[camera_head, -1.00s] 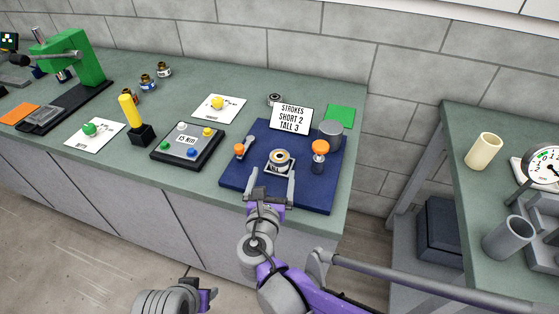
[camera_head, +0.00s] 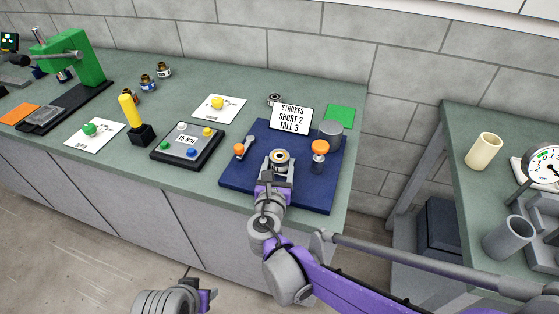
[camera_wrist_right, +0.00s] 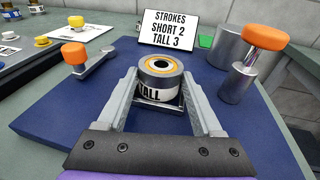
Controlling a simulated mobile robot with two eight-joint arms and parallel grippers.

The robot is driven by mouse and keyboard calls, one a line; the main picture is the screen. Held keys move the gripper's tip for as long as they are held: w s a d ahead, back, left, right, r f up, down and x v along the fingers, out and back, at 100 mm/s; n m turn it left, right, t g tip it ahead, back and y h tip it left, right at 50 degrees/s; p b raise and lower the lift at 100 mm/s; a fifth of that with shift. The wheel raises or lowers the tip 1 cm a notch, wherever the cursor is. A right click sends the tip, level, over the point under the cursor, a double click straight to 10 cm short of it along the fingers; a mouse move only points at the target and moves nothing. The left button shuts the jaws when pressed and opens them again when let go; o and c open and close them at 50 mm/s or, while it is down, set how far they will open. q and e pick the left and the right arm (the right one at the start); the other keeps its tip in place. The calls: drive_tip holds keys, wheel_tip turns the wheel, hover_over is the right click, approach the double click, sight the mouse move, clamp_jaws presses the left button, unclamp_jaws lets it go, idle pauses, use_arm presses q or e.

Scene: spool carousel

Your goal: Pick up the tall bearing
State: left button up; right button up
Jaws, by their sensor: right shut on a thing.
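The tall bearing is a short cylinder with an orange and silver ring on top (camera_head: 280,156) and a white band lettered "TALL", also seen in the right wrist view (camera_wrist_right: 161,80). It sits upright on a small grey holder on the blue mat (camera_head: 240,183). My right gripper (camera_head: 279,164) reaches in from the front, its two fingers on either side of the bearing, shut on it. In the right wrist view, the fingers (camera_wrist_right: 160,90) flank the bearing low on its sides. Of my left arm only a grey and purple part shows at the bottom edge; its fingers are not seen.
An orange-knobbed post (camera_head: 320,154) and a grey cylinder (camera_head: 330,133) stand right of the bearing. An orange-ended lever (camera_head: 240,150) lies left. Behind is the sign (camera_head: 291,118) reading "STROKES SHORT 2 TALL 3". A button box (camera_head: 187,146) is further left.

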clamp_jaws()
